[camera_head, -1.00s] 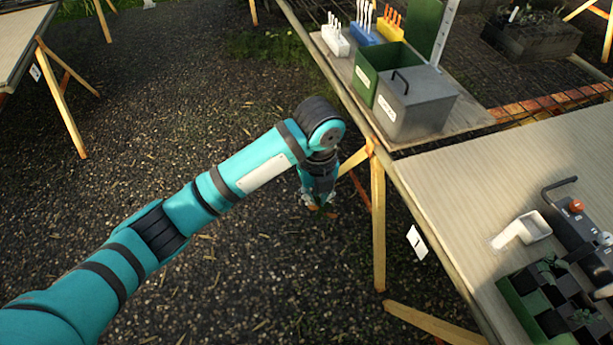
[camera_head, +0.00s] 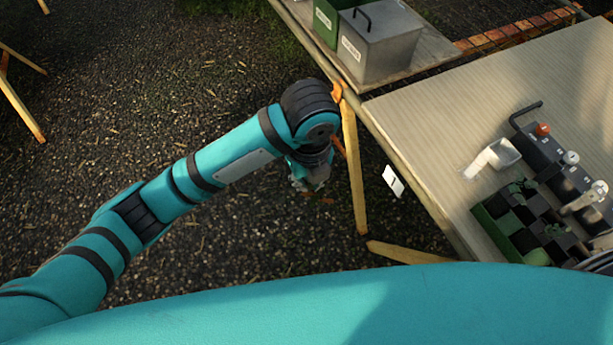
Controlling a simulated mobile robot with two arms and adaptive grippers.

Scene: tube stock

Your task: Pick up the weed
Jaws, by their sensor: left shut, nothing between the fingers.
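My left gripper (camera_head: 314,192) hangs low beside the table's left edge, above the dark gravel, partly hidden by its own wrist. It is shut and holds nothing that I can see. It is well apart from the seedling tray. The green and black checkered tray (camera_head: 488,222) sits on the near table at the right. Small green plants (camera_head: 526,184) stand in its cells, too small to tell which is a weed.
The tray sits on a ribbed table (camera_head: 440,110). A white scoop-like piece (camera_head: 495,156) and a dark device with knobs (camera_head: 565,170) are close to the tray. Grey (camera_head: 383,45) and green bins stand at the back. Wooden table legs (camera_head: 353,170) rise close to my left gripper.

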